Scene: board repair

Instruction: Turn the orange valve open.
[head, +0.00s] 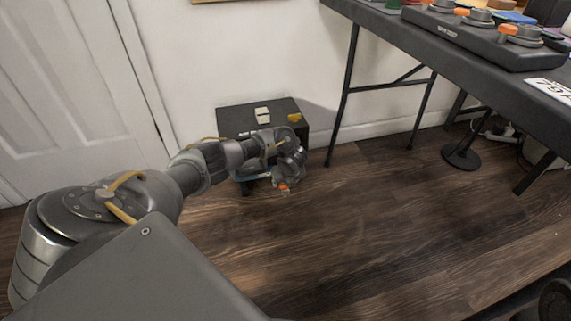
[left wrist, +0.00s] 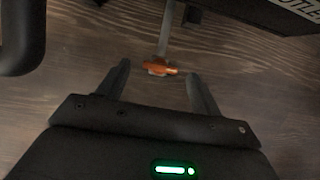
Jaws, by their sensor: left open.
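The orange valve (left wrist: 160,69) is a small handle at the end of a thin grey stem in the left wrist view. In the head view a small orange spot, likely the valve (head: 283,186), shows low in front of the black box (head: 232,121) by the wall. My left gripper (left wrist: 159,86) is open, its two fingers on either side of the valve's line, with the valve just beyond and between the tips. No contact is visible. In the head view the left gripper (head: 289,166) is partly hidden by its own wrist. My right gripper is not clearly in view.
A black table (head: 450,40) on thin legs stands at the right, with a dark panel of orange-handled knobs (head: 485,32) on it. A white door (head: 70,90) is at the left. The wooden floor (head: 370,230) before the box is clear.

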